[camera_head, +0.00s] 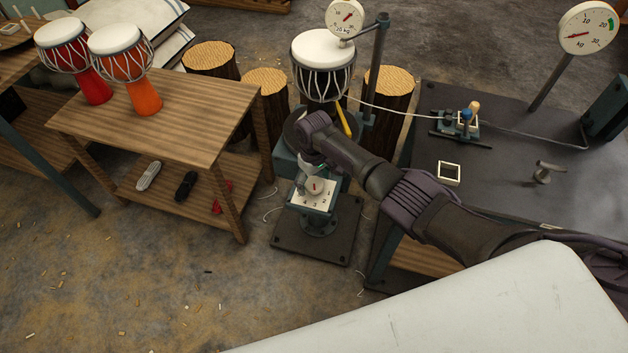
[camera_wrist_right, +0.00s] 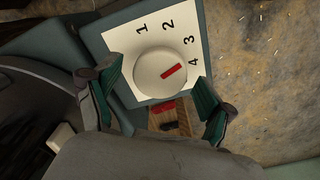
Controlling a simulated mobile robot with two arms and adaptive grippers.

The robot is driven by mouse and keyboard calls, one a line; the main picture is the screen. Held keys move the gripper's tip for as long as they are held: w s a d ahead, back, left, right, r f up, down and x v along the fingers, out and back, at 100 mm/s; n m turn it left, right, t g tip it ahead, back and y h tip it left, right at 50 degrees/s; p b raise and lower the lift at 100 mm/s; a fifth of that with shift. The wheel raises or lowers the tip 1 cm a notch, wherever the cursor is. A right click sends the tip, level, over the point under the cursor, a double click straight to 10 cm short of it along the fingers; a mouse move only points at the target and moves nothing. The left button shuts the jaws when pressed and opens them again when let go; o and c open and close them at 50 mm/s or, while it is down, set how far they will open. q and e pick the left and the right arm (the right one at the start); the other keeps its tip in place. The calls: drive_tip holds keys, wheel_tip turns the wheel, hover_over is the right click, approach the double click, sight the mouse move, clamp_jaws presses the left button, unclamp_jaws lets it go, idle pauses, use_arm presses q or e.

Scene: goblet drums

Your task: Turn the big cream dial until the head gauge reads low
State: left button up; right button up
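The big cream dial (camera_head: 316,187) sits on a white plate numbered 1 to 4, on a stand below the clamped drum (camera_head: 323,65). In the right wrist view the dial (camera_wrist_right: 152,82) has a red mark pointing towards 4. My right gripper (camera_head: 308,176) is at the dial; in the wrist view its open fingers (camera_wrist_right: 160,76) stand either side, with gaps visible. A small round gauge (camera_head: 345,18) stands over the drum's white head, its red needle pointing up and right; its fine reading is too small to tell. My left gripper is out of view.
A larger kg gauge (camera_head: 587,28) with a green band stands on the dark bench (camera_head: 500,190) at right. A wooden table (camera_head: 190,115) at left holds two goblet drums (camera_head: 125,65). Log stumps (camera_head: 388,95) stand behind the stand. Open floor lies in front.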

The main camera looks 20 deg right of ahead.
sight(314, 183)
wheel_tip(314, 183, up, 12)
idle(0.6)
idle(0.4)
